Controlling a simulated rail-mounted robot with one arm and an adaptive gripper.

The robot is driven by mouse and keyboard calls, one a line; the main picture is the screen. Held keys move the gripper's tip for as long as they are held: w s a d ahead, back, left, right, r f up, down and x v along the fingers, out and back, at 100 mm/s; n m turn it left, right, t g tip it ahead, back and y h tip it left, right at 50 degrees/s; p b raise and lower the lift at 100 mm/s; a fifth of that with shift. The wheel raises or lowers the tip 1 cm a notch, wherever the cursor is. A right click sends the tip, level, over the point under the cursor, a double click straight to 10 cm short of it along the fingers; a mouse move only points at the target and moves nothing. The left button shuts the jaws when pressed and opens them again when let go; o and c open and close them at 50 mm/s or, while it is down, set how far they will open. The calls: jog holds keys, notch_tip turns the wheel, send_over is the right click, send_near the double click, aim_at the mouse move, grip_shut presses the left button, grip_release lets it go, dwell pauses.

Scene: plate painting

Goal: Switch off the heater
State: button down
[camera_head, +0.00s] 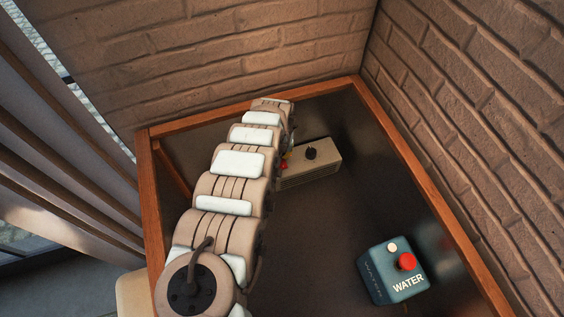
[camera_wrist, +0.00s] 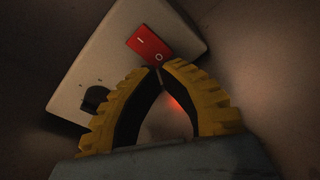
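A beige box (camera_head: 318,171), which looks like the heater, stands on the dark table near its back in the head view. In the wrist view, the pale panel (camera_wrist: 82,70) carries a red rocker switch (camera_wrist: 148,44) marked I and O. I cannot tell which side is pressed. My gripper (camera_wrist: 162,69) has its yellow fingertips together, just below the O end of the switch; whether they touch it is unclear.
A blue box labelled WATER (camera_head: 381,280) with a red button (camera_head: 407,261) stands at the front right of the table. A raised wooden rim (camera_head: 420,181) borders the table, with brick walls behind. The table between both boxes is clear.

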aim_at(281, 160)
jog(key=shift+f+b, duration=1.05)
jog(key=shift+f, duration=0.7)
dwell(1.5)
jog(key=shift+r, duration=0.15)
jog(key=shift+r+p, duration=3.4)
jog(key=shift+r, duration=0.05)
